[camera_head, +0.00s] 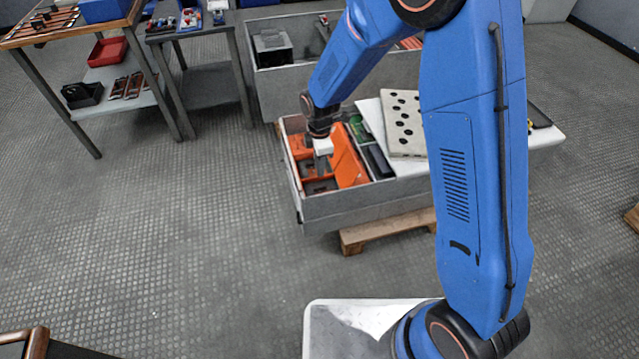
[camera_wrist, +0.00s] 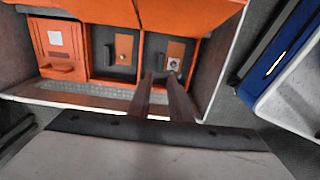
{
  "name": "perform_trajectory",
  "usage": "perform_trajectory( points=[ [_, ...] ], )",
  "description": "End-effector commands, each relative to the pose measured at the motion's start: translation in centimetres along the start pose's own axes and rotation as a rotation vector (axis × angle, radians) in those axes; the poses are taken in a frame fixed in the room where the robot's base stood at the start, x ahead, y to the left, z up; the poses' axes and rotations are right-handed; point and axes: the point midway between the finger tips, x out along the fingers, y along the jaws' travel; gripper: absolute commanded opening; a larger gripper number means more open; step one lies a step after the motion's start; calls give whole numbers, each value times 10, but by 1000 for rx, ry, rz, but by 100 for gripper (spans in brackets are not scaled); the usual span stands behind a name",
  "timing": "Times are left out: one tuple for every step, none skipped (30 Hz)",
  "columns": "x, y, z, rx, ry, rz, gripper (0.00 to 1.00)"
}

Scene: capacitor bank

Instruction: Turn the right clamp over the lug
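In the wrist view the open-topped crate holds two neighbouring bays. The right bay has a copper-brown plate (camera_wrist: 176,50) with a pale square lug (camera_wrist: 173,64) that has a dark centre. A dark upright piece beside it, partly hidden by my fingertips, may be the right clamp. The left bay has a similar copper plate (camera_wrist: 124,46) with a small bolt, and a dark upright clamp (camera_wrist: 108,54) to its left. My gripper (camera_wrist: 162,77) has its two dark fingers apart, tips just below the right lug; contact cannot be told. It also shows in the head view (camera_head: 322,170), inside the crate.
An orange block (camera_wrist: 60,45) with a white label fills the crate's left side. An orange panel (camera_head: 348,158) stands right of my gripper. The grey crate wall (camera_head: 345,206) is close in front. A perforated plate (camera_head: 403,122) lies at right.

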Motion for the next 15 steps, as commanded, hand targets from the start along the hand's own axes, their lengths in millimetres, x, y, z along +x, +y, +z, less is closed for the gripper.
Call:
perform_trajectory(
  points=[
    [10, -1, 0, 0, -1, -4, 18],
    [15, -1, 0, 0, -1, -3, 18],
    [22, -1, 0, 0, -1, -3, 18],
    [28, 0, 0, 0, -1, -3, 18],
    [33, 0, 0, 0, -1, -3, 18],
    [40, -1, 0, 0, -1, -3, 18],
    [45, -1, 0, 0, -1, -3, 18],
    [50, 0, 0, 0, -1, -3, 18],
    [56, -1, 0, 0, -1, -3, 18],
    [61, -1, 0, 0, -1, -2, 18],
    [66, -1, 0, 0, -1, -2, 18],
    [71, -1, 0, 1, -1, -3, 18],
    [75, -1, 0, 1, -1, -2, 18],
    [78, 0, 0, 1, 0, -2, 18],
    [82, 0, 0, 1, 0, -1, 18]
  ],
)
